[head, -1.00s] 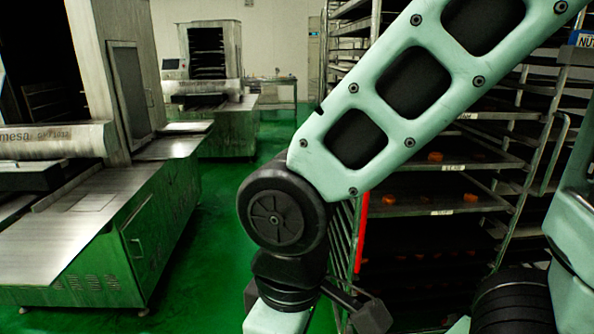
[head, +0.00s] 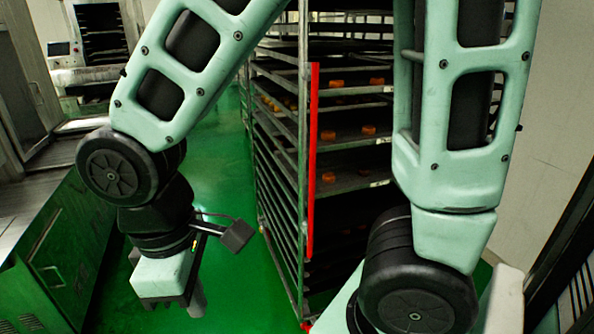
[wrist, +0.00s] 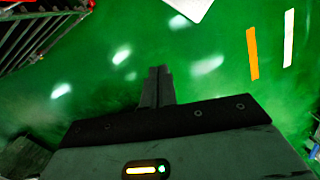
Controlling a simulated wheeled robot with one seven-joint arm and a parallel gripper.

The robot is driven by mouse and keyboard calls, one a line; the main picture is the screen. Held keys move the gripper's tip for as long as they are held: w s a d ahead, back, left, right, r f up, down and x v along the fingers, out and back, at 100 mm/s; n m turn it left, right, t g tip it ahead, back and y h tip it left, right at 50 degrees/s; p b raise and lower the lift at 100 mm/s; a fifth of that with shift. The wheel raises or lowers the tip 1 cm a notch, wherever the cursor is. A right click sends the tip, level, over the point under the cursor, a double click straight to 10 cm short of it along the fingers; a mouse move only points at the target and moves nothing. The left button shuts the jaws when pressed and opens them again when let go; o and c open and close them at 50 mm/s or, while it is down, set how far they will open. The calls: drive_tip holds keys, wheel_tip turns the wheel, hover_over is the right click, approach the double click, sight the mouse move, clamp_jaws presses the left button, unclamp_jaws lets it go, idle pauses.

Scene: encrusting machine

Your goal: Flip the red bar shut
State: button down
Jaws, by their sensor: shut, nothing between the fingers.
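The red bar (head: 313,160) is a long, thin upright strip on the near front edge of the tray rack (head: 302,110). Trays with orange pieces show to the right of the bar. My gripper (head: 196,303) hangs low at the left of the rack in the head view, pointing down over the green floor, well apart from the bar. In the wrist view my gripper's fingers (wrist: 158,72) are together, with only floor beyond them. The rack's bars (wrist: 38,40) show at the upper left of the wrist view. My arm hides the rack's right part in the head view.
A green-sided machine (head: 55,250) stands close at the left, and another machine (head: 100,45) is at the back left. Green floor (head: 225,215) lies free between the machines and the rack. A pale wall (head: 560,110) is at the right.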

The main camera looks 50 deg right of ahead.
drive_tip(key=w+d+r+g+h+p, duration=0.1)
drive_tip(key=w+d+h, duration=0.1)
drive_tip(key=w+d, duration=0.4)
drive_tip(key=w+d+r+n+g+h+p, duration=0.1)
drive_tip(key=w+d, duration=0.5)
drive_tip(key=d, duration=0.7)
drive_tip(key=w+d+r+n+g+h+p, duration=0.1)
drive_tip(key=w+d+r+g+h+p, duration=0.1)
drive_tip(key=w+d, duration=0.4)
drive_tip(key=d+h+p, duration=0.1)
drive_tip(key=d, duration=0.3)
drive_tip(key=shift+w+r+g+h, duration=0.2)
drive_tip(key=shift+w+g+h, duration=0.1)
drive_tip(key=shift+h, duration=0.1)
drive_tip(key=shift+s, duration=0.1)
drive_tip(key=s+d+r+p+x, duration=0.1)
drive_tip(key=r+p+x, duration=0.1)
drive_tip(key=x, duration=1)
drive_tip(key=shift+s+d+f+p, duration=0.25)
drive_tip(key=shift+d+p, duration=0.2)
drive_tip(key=shift+p, duration=0.35)
drive_tip(key=shift+n, duration=0.3)
